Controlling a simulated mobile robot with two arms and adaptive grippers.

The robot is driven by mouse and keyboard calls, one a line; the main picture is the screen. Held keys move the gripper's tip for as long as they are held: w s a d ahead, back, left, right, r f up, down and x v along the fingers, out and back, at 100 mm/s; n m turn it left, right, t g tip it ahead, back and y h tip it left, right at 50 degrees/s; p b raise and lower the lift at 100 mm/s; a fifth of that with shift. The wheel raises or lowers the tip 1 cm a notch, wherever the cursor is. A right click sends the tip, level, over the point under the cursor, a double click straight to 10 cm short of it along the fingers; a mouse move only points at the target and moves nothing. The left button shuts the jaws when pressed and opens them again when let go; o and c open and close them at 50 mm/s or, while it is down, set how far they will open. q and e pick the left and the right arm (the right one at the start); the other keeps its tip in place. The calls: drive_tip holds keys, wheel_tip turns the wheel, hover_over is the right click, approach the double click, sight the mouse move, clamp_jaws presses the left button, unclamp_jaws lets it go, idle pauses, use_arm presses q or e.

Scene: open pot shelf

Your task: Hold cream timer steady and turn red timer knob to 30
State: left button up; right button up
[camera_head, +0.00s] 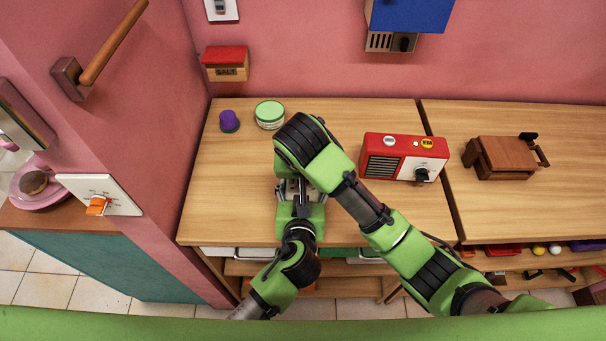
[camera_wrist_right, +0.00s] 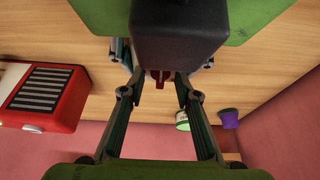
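A small red part (camera_wrist_right: 160,79), which looks like the timer's knob, shows between the fingertips of my right gripper (camera_wrist_right: 162,76) in the right wrist view. The fingers stand apart with a narrow gap around it; I see no clear contact. In the head view my right wrist hides that gripper. My left gripper (camera_head: 296,189) reaches in from the front at the same spot on the left counter; pale bits show around its fingers, but its grip is hidden. The cream timer's body is mostly covered by my two arms, and the dial's numbers cannot be read.
A red-and-white radio (camera_head: 403,158) stands right of my right arm. A green-lidded jar (camera_head: 269,114) and a purple-topped object (camera_head: 229,121) stand behind on the left. A brown wooden box (camera_head: 503,158) is on the right counter (camera_head: 560,205). The left counter's left part is clear.

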idle(0.3)
drive_tip(key=v, duration=0.5)
drive_tip(key=shift+w, duration=0.15)
drive_tip(key=shift+s+r, duration=0.2)
drive_tip(key=shift+r, duration=0.5)
drive_tip(key=shift+s+r, duration=0.4)
drive_tip(key=shift+r, duration=0.05)
use_arm(q)
drive_tip(key=o, duration=1.4)
